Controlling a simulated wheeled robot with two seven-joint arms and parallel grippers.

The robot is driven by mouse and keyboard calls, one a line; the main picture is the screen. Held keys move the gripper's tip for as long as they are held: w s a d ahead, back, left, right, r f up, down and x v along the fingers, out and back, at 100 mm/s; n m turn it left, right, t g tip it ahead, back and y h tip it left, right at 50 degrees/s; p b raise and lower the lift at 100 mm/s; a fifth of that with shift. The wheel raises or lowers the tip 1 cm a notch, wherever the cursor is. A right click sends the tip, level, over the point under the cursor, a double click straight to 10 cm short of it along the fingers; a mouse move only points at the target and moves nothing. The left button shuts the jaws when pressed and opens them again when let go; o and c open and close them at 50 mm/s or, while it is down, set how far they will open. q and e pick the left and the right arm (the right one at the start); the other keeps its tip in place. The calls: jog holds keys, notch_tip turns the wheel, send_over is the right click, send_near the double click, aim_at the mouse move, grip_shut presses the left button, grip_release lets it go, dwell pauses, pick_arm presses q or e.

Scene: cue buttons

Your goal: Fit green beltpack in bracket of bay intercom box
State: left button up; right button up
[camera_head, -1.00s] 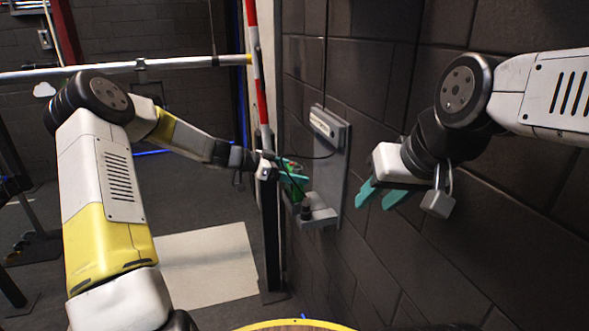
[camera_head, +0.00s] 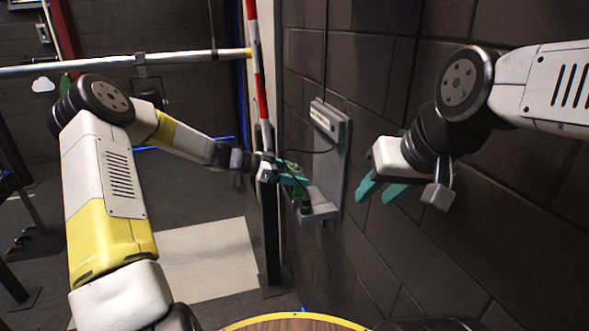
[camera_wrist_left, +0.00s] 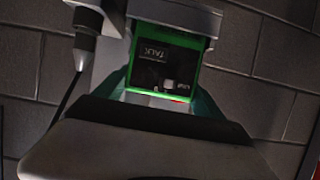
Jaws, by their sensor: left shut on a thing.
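The green beltpack (camera_head: 297,190) is between the teal fingers of my left gripper (camera_head: 294,179), which is shut on it. In the left wrist view the beltpack (camera_wrist_left: 160,62) shows a green rim and a black face lettered TALK. The grey bay intercom box (camera_head: 333,150) is fixed to the wall, with its bracket (camera_head: 322,212) jutting out at the bottom. The beltpack is at the bracket's left side, close to it; whether it is seated or touching cannot be told. My right gripper (camera_head: 381,192) is open and empty, right of the box.
A dark connector (camera_head: 305,207) with a cable stands at the bracket; a similar connector (camera_wrist_left: 88,30) shows in the left wrist view. A red-and-white pole (camera_head: 258,75) rises behind my left gripper. A round yellow-rimmed table (camera_head: 290,316) is at the bottom.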

aim_at(290, 174)
pick_arm(q)
jog(key=shift+f, duration=0.25)
jog(key=o, duration=1.8)
jog(key=v, duration=0.7)
jog(key=shift+s+a+r, duration=0.2)
jog(key=shift+r, duration=0.1)
jog(key=s+a+r+n+y, duration=0.2)
jog(key=s+r+n+y, duration=0.1)
jog(key=s, duration=0.8)
jog(key=s+a+r+n+t+y, duration=0.1)
jog(key=s+a+r+n+y, duration=0.2)
jog(key=s+r+n, duration=0.3)
jog(key=s+a+r+n+t+y, duration=0.1)
jog(key=s+r+n+y, duration=0.3)
jog(key=s, duration=1.2)
jog(key=shift+s+a+r+n+y, duration=0.2)
jog(key=shift+a+r+n+y, duration=0.2)
jog(key=shift+a+r, duration=0.3)
